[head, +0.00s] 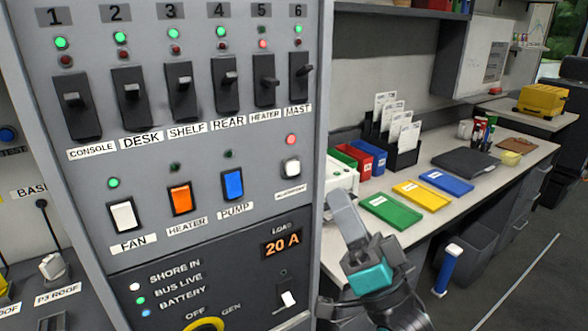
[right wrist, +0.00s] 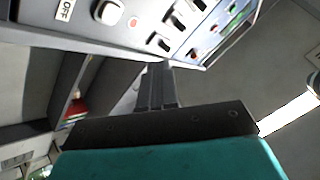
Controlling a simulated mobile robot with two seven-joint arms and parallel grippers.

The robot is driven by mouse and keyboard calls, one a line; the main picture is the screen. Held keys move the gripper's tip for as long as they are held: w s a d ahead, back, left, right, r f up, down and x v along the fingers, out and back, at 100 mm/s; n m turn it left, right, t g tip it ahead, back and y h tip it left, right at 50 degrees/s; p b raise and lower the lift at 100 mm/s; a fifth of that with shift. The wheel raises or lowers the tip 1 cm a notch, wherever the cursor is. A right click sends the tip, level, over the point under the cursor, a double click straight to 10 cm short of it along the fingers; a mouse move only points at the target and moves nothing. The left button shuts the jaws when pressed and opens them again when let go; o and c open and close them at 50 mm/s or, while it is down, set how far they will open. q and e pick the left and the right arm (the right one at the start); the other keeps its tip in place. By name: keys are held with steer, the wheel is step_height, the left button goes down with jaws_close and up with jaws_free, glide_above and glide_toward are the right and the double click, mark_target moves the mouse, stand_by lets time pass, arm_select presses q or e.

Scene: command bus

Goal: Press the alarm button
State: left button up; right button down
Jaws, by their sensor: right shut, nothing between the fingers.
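In the right wrist view a pale button (right wrist: 108,12), likely the same one, is at the top left, beside a red lamp and a label ending in "OFF". My right gripper (head: 341,198) is shut and empty, below and right of the button. Its fingertips (right wrist: 158,68) appear apart from the panel. My left gripper is not in view.
Numbered breakers (head: 175,90) and the fan, heater and pump rockers (head: 180,199) crowd the panel; breaker 5's red lamp is lit. A load display (head: 282,243) reads 20 A. A bin (head: 468,252) stands below.

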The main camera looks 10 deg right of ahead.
mark_target(292, 168)
steer(key=w+a, duration=0.1)
steer(key=w, duration=0.1)
steer(key=w+b, duration=0.1)
steer(key=w, duration=0.2)
steer(key=w+a+b, duration=0.1)
steer(key=w, duration=0.1)
steer(key=shift+w+a, duration=0.15)
steer(key=shift+a, duration=0.2)
stand_by(1.4)
steer(key=shift+w, duration=0.15)
steer(key=shift+w+a, duration=0.15)
steer(key=shift+w, duration=0.1)
